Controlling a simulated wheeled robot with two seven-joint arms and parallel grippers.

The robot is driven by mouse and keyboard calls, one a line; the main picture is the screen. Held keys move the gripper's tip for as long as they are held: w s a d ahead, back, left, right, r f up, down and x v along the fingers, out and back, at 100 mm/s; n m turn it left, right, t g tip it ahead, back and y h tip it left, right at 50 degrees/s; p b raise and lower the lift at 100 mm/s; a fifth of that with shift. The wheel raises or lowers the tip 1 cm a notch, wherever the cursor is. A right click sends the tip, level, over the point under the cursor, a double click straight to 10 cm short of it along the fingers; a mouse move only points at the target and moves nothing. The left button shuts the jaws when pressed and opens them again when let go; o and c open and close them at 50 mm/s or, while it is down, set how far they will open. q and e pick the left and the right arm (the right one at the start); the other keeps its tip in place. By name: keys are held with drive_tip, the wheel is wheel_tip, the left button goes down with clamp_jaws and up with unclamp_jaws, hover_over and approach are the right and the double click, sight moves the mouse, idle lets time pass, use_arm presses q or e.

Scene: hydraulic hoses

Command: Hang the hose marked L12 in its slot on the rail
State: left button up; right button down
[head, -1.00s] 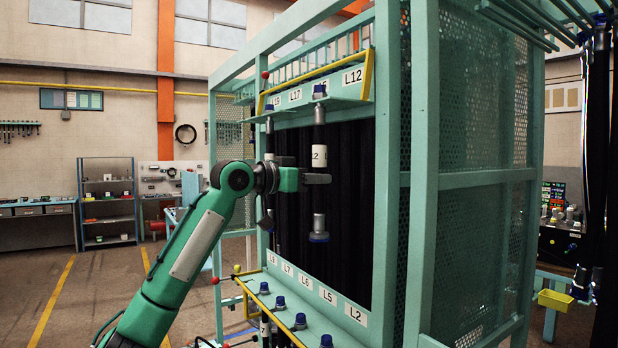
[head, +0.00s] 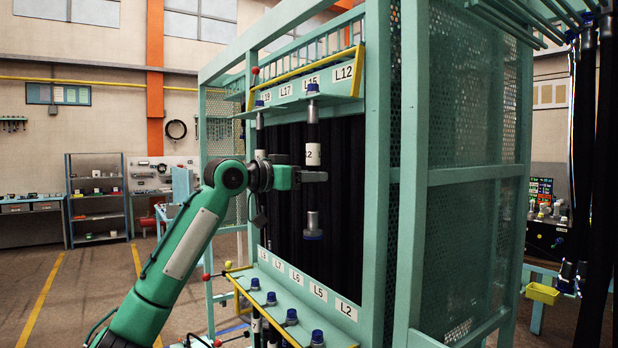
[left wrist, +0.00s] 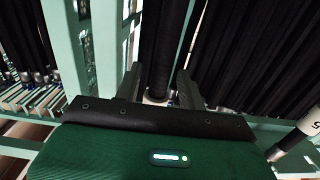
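The hose (head: 313,133) hangs upright in the head view, black, with a white tag that reads "12", its first letter out of sight. It has a blue-capped fitting at the top and another at the bottom. The top cap overlaps the upper rail (head: 330,108) in front of the L15 plate, left of the L12 plate (head: 343,73); I cannot tell whether it touches the rail. My left gripper (head: 313,176) has its fingers across the hose just below the tag. In the left wrist view the hose (left wrist: 166,45) stands between both fingers (left wrist: 162,88), which look closed on it.
Another hose (head: 259,125) hangs at the left end of the upper rail. A lower rail (head: 300,297) carries several blue-capped hose ends. The cabinet's green post (head: 376,180) and mesh side (head: 470,190) stand to the right. Black hoses fill the cabinet behind.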

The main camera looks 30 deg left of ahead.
use_arm(q)
drive_tip(key=shift+s+f, duration=0.1)
drive_tip(key=shift+f, duration=0.05)
drive_tip(key=b+v, duration=0.5)
drive_tip(key=v, duration=0.8)
drive_tip(key=shift+s+a+r+b, duration=0.15)
drive_tip(key=shift+s+r+b, duration=0.05)
drive_tip(key=shift+s+b, duration=0.1)
